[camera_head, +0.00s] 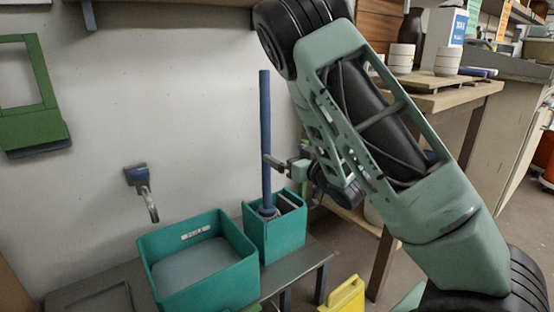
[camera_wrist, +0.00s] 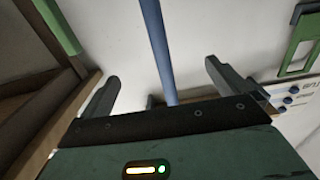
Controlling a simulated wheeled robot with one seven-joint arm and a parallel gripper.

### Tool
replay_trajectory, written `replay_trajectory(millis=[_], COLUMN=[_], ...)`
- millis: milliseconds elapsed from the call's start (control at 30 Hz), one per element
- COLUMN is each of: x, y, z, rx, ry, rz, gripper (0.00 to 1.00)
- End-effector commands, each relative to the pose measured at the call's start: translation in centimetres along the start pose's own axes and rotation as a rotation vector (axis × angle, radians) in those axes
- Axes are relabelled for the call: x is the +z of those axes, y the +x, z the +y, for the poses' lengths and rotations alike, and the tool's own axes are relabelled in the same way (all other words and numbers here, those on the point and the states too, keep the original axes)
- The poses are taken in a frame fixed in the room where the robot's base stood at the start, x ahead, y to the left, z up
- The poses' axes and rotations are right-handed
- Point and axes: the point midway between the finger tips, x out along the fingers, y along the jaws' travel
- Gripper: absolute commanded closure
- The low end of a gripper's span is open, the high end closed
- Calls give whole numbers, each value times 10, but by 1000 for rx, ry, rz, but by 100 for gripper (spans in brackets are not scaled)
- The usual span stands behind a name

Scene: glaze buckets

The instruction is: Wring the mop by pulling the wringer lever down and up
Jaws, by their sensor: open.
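A blue pole (camera_head: 265,130), which looks like the mop handle, stands upright in the smaller teal bucket (camera_head: 275,235). A grey piece (camera_head: 288,202) shows at that bucket's top; it may be the wringer, but I cannot make out a separate lever. The mop head is hidden. My gripper (camera_head: 275,163) is beside the pole, above the bucket. In the wrist view my gripper (camera_wrist: 162,78) is open, with the blue pole (camera_wrist: 158,45) showing between its two fingers. I cannot tell whether a finger touches it.
A larger teal tub (camera_head: 157,268) stands left of the bucket on a low grey bench (camera_head: 318,253). A tap (camera_head: 142,185) is on the wall above. A yellow object (camera_head: 345,295) is at the bottom. A wooden table (camera_head: 450,98) with cups stands at right, near my arm.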

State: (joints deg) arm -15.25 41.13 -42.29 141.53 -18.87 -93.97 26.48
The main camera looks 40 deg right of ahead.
Motion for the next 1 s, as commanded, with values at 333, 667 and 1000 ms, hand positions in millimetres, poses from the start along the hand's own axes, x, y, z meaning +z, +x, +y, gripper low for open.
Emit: replay_trajectory(millis=[333, 667, 1000], x=[-2, -1, -1], y=[68, 110, 113], z=[-3, -1, -1], rx=[-5, 0, 1], ry=[-2, 2, 2], rz=[0, 0, -2], gripper=[0, 0, 6])
